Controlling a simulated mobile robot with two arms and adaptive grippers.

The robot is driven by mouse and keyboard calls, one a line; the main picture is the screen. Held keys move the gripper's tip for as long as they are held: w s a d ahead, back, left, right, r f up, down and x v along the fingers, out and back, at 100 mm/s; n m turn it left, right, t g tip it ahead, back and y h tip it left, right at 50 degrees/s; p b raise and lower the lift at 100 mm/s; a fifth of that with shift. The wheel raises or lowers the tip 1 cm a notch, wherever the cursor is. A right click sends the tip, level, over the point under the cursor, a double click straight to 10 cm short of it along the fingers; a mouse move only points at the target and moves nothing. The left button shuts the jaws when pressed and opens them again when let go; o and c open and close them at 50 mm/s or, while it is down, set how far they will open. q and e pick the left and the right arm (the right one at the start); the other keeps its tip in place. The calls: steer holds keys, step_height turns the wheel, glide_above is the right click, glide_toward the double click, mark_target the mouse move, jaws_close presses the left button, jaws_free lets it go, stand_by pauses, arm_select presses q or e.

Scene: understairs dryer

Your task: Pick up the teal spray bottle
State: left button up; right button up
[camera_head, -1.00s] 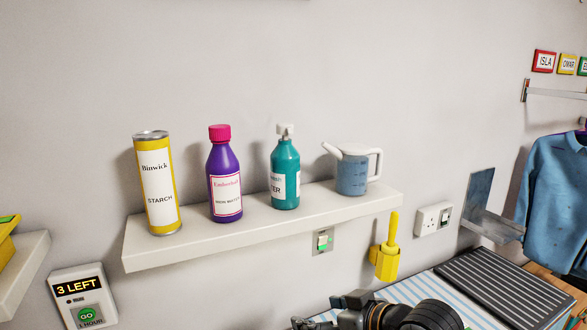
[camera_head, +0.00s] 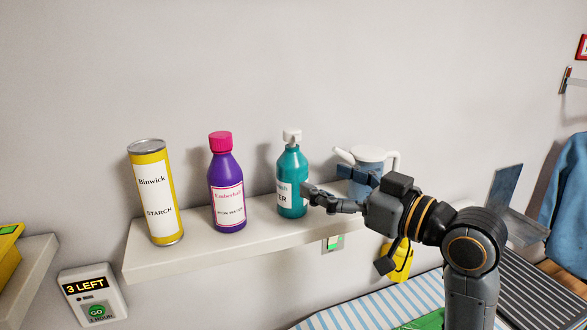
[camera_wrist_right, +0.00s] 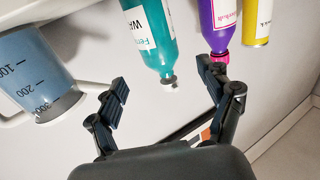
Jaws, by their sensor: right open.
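The teal spray bottle (camera_head: 291,180) with a white top stands upright on the white wall shelf (camera_head: 190,257), with a white label on its front. My right gripper (camera_head: 326,182) is open just to the right of the bottle at about its mid height, and one finger overlaps the label's edge in the head view. In the right wrist view the bottle (camera_wrist_right: 148,38) appears upside down, with its white top toward the space between the open fingers (camera_wrist_right: 162,84). Nothing is held. My left gripper is not in view.
The purple bottle (camera_head: 227,175) and the yellow starch can (camera_head: 154,195) stand left of the teal bottle. The blue measuring jug (camera_head: 368,158) stands to its right, partly hidden behind my right gripper. A striped ironing board (camera_head: 350,315) lies below the shelf.

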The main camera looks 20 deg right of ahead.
mark_target(304, 171)
steer(key=x, duration=0.3)
steer(key=shift+w+a+f, duration=0.1)
steer(key=shift+w+a, duration=0.05)
steer(key=shift+w, duration=0.1)
steer(key=shift+w+a+p, duration=0.1)
steer(key=shift+w+p, duration=0.1)
steer(key=shift+p, duration=0.25)
steer(key=p+x, duration=0.2)
steer(key=x, duration=0.2)
steer(key=shift+a, duration=0.1)
steer(key=shift+w+a, duration=0.1)
steer(key=shift+w, duration=0.15)
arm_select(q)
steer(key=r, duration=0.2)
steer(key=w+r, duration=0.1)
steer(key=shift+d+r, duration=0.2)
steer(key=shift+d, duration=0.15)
arm_select(e)
steer(key=shift+s, duration=0.1)
steer(key=c, duration=1.4)
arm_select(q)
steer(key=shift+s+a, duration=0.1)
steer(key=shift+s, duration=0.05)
arm_select(e)
steer(key=shift+c, duration=0.5)
